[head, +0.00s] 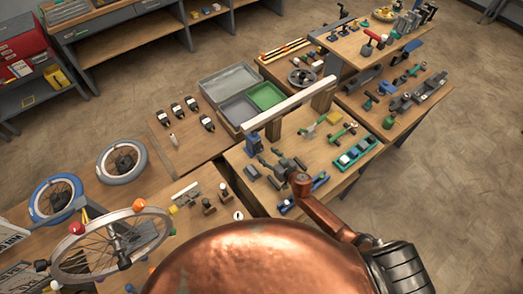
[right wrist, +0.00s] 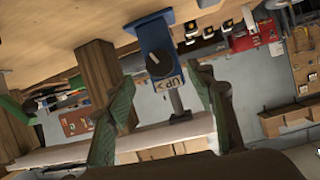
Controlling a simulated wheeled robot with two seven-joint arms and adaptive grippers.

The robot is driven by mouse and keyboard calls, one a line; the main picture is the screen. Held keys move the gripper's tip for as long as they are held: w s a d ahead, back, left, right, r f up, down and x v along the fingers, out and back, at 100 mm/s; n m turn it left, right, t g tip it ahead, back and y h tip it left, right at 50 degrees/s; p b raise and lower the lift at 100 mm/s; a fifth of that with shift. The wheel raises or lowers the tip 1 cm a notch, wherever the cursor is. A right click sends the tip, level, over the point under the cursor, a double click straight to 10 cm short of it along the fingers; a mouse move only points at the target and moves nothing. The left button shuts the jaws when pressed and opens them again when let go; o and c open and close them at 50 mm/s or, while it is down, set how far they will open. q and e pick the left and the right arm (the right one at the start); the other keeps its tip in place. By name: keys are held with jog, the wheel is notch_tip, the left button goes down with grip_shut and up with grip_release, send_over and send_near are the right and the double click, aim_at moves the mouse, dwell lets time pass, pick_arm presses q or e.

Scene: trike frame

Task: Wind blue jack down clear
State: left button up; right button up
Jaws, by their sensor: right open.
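The blue jack (head: 253,144) stands on the near table by the near end of a long pale beam (head: 290,104). My right gripper (head: 285,166) is beside the jack, open and empty. In its wrist view the green-padded fingers (right wrist: 163,103) are spread, with the knob beyond them. My left gripper is not in view.
Wooden blocks (head: 323,97) stand under the beam. Grey and green trays (head: 265,96) lie behind it. Small tools and a green rack (head: 356,151) crowd the table right of my gripper. Wheels (head: 121,162) lie at the left.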

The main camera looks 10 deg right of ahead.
aim_at(260, 149)
jog(key=b+x, duration=0.1)
jog(key=x, duration=0.4)
jog(key=shift+w+a+f+b, duration=0.15)
jog(key=shift+w+b, duration=0.15)
jog(key=shift+b, duration=0.1)
jog(key=shift+c, duration=0.3)
jog(key=c, duration=1.1)
